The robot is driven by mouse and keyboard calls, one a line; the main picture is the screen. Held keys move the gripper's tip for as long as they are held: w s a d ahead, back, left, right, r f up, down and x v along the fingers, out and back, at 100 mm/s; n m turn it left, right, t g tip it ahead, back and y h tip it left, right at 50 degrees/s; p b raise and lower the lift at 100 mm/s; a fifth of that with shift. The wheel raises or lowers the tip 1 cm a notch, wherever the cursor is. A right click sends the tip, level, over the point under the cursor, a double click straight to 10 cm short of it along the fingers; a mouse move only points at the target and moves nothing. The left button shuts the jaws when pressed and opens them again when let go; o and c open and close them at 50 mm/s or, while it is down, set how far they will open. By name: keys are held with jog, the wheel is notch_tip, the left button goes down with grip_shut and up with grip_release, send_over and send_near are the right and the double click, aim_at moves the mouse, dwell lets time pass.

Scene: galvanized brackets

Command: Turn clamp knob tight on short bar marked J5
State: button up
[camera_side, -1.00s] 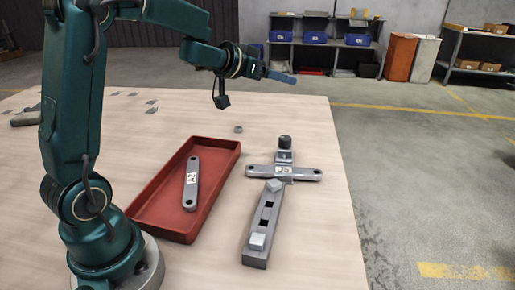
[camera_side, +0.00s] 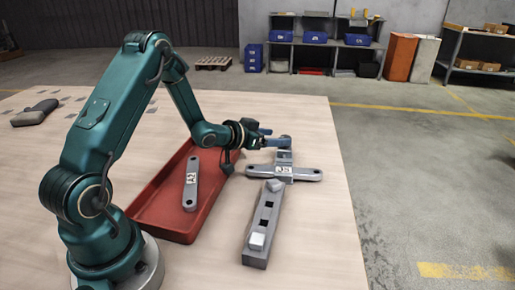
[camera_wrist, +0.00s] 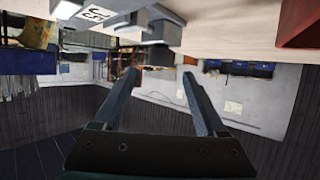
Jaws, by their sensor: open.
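The short bar marked J5 (camera_side: 305,174) lies across the far end of a grey fixture rail (camera_side: 257,248); its label also shows upside down in the wrist view (camera_wrist: 97,13). A clamp (camera_side: 284,157) stands over the bar's middle. Its knob (camera_side: 287,142) is at the top, partly covered by my gripper's fingers. My gripper (camera_side: 275,137) is open, level, at about knob height and reaching in from the left. Whether the knob is between the fingers or touched by them I cannot tell. In the wrist view the gap between the fingers (camera_wrist: 158,75) looks empty.
A red tray (camera_side: 145,212) left of the rail holds another labelled bar (camera_side: 190,185). A dark grey tool-like object (camera_side: 36,112) lies at the far left. The table right of the rail is clear.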

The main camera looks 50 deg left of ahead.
aim_at(285, 137)
jog(key=shift+x, duration=2.65)
grip_shut()
